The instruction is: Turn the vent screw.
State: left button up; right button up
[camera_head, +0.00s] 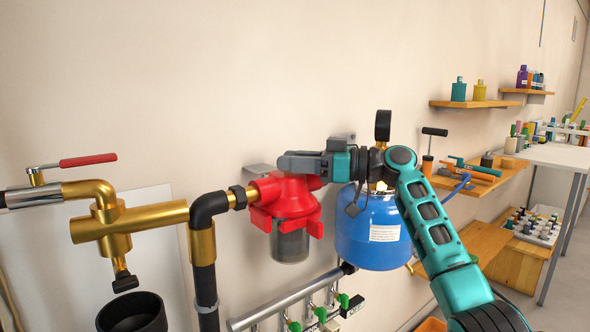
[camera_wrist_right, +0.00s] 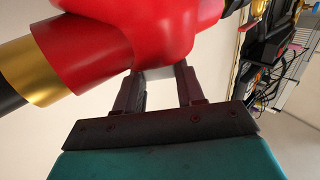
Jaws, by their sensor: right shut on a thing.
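The red filter housing (camera_head: 286,196) sits on the pipe line against the wall, with a dark cup (camera_head: 290,243) under it. My right gripper (camera_head: 283,161) reaches in from the right at the top of the housing. In the right wrist view the red housing (camera_wrist_right: 130,35) fills the upper middle. There my right gripper (camera_wrist_right: 160,80) has its two dark fingers close to the housing, shut on a small pale grey piece (camera_wrist_right: 158,73), which seems to be the vent screw. The screw is mostly hidden by the fingers and the housing. My left gripper is not in view.
A blue tank (camera_head: 370,232) with a gauge (camera_head: 383,126) stands just right of the housing, behind my right arm. A brass valve (camera_head: 118,222) with a red lever (camera_head: 88,160) is at left. A pipe manifold (camera_head: 290,300) runs below. Wooden shelves (camera_head: 475,104) hang at right.

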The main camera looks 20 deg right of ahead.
dwell(0.5)
jog(key=o, duration=1)
jog(key=shift+o, duration=0.2)
jog(key=v, duration=1.3)
jog(key=shift+w, duration=0.15)
